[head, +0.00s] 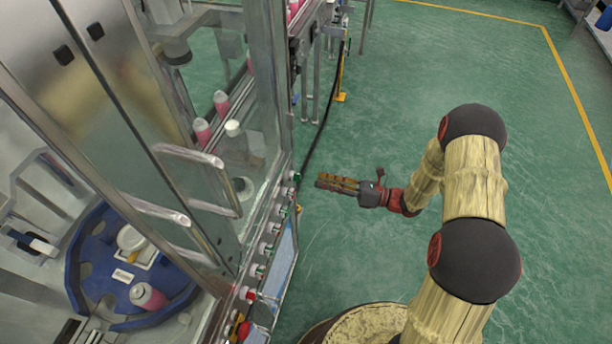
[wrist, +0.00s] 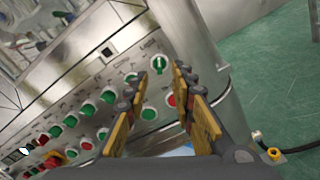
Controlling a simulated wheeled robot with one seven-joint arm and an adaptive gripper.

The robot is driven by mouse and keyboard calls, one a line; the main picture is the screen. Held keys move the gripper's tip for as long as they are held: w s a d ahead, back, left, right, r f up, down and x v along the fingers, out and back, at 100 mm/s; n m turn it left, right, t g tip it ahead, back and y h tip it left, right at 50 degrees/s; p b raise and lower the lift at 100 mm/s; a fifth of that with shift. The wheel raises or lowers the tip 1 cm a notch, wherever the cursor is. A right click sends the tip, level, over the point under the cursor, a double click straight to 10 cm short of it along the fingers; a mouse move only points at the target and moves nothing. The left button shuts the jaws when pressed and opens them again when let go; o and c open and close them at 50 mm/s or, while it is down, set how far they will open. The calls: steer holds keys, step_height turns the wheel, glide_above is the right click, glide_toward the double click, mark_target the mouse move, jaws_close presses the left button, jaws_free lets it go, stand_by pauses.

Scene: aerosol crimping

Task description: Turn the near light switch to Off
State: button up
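The light switch (wrist: 158,63) is a round green knob with a white pointer mark, under a label that appears to read "Light", at the upper right end of the control panel. Its pointer looks roughly upright in the wrist view. My gripper (wrist: 160,72) is open and empty, its two yellow-and-black fingers on either side of the knob in the picture. The fingers look short of the panel, with no contact visible. In the head view, my gripper (head: 320,182) is just right of the panel's far end, where the knobs are too small to read.
A row of green and red buttons (wrist: 70,120) runs along the panel (head: 284,262), with a red button (wrist: 171,100) close below the switch. The glass machine cabinet with metal handles (head: 188,155) stands left. A black cable (head: 322,130) hangs beyond. Green floor is clear at right.

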mark_target(297, 178)
steer(key=b+x, duration=0.1)
steer(key=x, duration=0.5)
steer(key=shift+a, duration=0.4)
steer(key=shift+c, duration=0.8)
steer(key=c, duration=0.4)
jaws_close()
